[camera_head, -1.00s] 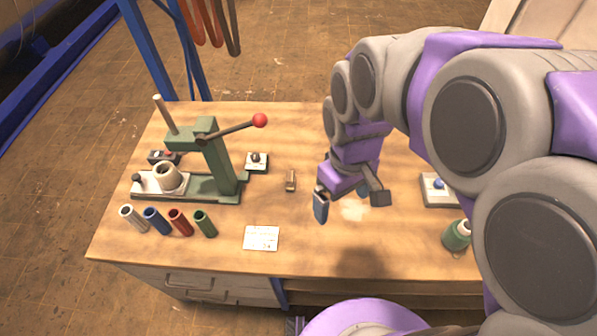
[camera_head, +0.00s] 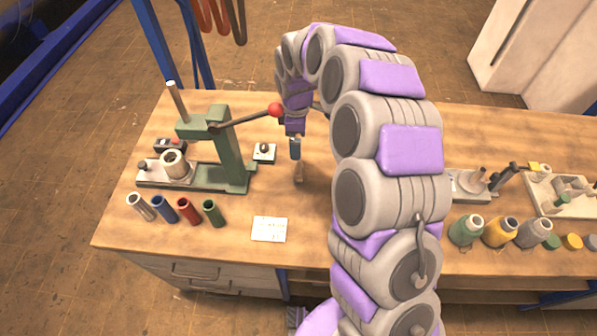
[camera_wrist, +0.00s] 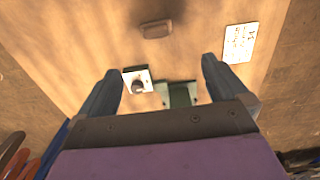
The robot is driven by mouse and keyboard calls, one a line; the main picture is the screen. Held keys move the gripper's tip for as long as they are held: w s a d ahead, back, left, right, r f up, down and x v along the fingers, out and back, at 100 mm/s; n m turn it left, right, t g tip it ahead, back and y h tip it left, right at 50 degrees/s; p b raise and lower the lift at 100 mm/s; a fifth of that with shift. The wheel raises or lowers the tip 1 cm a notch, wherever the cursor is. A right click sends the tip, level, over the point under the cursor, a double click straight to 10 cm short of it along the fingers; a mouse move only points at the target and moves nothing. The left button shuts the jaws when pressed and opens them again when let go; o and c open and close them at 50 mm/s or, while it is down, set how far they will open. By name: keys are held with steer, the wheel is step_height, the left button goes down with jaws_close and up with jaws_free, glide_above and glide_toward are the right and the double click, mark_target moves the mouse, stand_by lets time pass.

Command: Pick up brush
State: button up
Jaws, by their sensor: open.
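The brush, a small brown block-like piece (camera_head: 299,173), lies on the wooden workbench (camera_head: 330,240), right of the green press. My gripper (camera_head: 295,153) is just above and behind it in the head view, pointing down, and partly covers its far end. In the wrist view the brush (camera_wrist: 156,29) lies on the bench beyond the fingertips, near the top middle. My gripper (camera_wrist: 161,68) is open there, both fingers apart with nothing held between them.
The green lever press (camera_head: 225,150) with its red knob (camera_head: 276,110) stands close left of my gripper. A small white block with a knob (camera_head: 264,153) and a white card (camera_head: 269,229) lie near the brush.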

step_height(320, 180, down, 2)
steer(key=b, duration=0.2)
glide_above(299, 166)
steer(key=s+d, duration=0.1)
steer(key=d, duration=0.1)
step_height(299, 166, down, 6)
steer(key=f, duration=0.1)
steer(key=a+f, duration=0.2)
steer(key=f, duration=0.1)
steer(key=shift+w+a+f, duration=0.1)
steer(key=shift+a, duration=0.25)
steer(key=shift+f, duration=0.3)
steer(key=f, duration=0.1)
steer(key=f+b, duration=0.1)
steer(key=d+f, duration=0.1)
steer(key=f, duration=0.1)
steer(key=shift+w, duration=0.35)
steer(key=shift+a, duration=0.4)
steer(key=shift+c, duration=1)
steer(key=shift+d, duration=0.3)
steer(key=c, duration=0.9)
steer(key=shift+a, duration=0.1)
steer(key=shift+c, duration=0.2)
